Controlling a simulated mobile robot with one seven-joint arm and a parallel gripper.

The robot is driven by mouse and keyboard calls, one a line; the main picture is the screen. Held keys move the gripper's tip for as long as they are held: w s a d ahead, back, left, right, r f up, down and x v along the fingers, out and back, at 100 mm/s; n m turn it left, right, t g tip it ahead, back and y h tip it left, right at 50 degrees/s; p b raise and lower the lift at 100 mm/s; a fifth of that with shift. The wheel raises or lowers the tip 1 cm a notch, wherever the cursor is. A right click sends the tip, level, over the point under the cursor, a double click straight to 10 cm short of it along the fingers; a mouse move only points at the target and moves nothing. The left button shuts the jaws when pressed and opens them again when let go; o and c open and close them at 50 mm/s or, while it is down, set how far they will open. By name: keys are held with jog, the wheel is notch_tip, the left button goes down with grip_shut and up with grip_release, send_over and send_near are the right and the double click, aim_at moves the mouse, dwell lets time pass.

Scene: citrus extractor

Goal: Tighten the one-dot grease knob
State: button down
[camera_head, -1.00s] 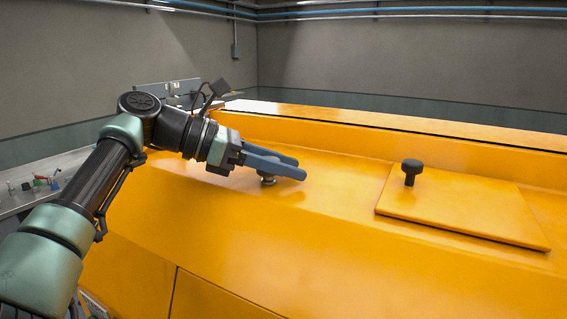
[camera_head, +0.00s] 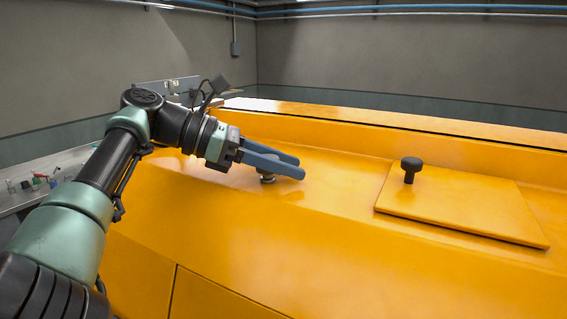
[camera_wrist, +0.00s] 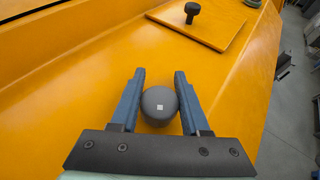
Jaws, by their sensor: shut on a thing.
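The grease knob (camera_wrist: 158,104) is a dark grey round knob with a small pale mark on its top, seen in the wrist view. I cannot read how many dots the mark has. My gripper (camera_wrist: 158,76) has one blue finger on each side of the knob and is shut on it, with the fingertips reaching past it. In the head view my gripper (camera_head: 297,168) lies low over the yellow machine top.
A yellow hatch plate (camera_head: 465,212) with a black knob (camera_head: 410,168) stands to the right on the yellow housing (camera_head: 330,235). A raised ledge (camera_head: 380,138) runs behind. A grey bench (camera_head: 25,195) with small items is at the left.

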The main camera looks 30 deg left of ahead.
jog(key=shift+c, duration=1.9)
grip_release()
jog(key=shift+w+d+r, duration=0.1)
jog(key=shift+d, duration=0.05)
jog(key=shift+a+n+y, duration=0.2)
jog(key=shift+n+y, duration=0.1)
jog(key=shift+n+t+y, duration=0.4)
jog(key=shift+n+t, duration=0.1)
jog(key=shift+t, duration=0.1)
